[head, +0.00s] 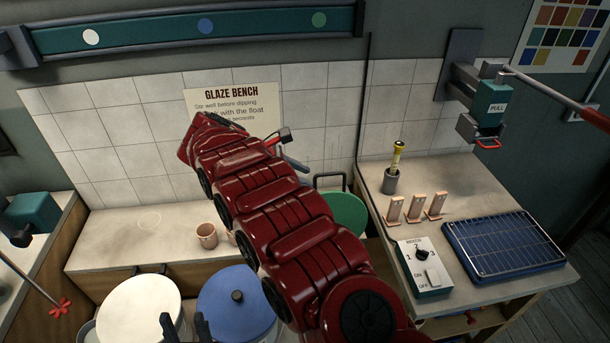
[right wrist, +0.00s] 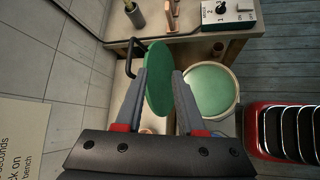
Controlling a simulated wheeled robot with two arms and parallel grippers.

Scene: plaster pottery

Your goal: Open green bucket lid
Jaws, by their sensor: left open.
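In the right wrist view, the green bucket (right wrist: 237,88) stands uncovered with green glaze inside. Its round green lid (right wrist: 158,80) is raised on edge beside the opening, near a black loop. In the head view the lid (head: 345,212) shows partly behind my red right arm, which hides the bucket. My right gripper (right wrist: 161,73) has its fingers apart, with the lid seen between the tips; I cannot tell whether they touch it. It also shows small in the head view (head: 291,160). My left gripper (head: 185,328) is open at the bottom edge, near the white and blue lids.
A white-lidded bucket (head: 140,312) and a blue-lidded bucket (head: 237,303) stand at front left. The right bench holds a switch box (head: 427,268), a blue rack (head: 503,245) and a yellow-topped tool in a cup (head: 391,181). A small clay cup (head: 206,236) stands on the back bench.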

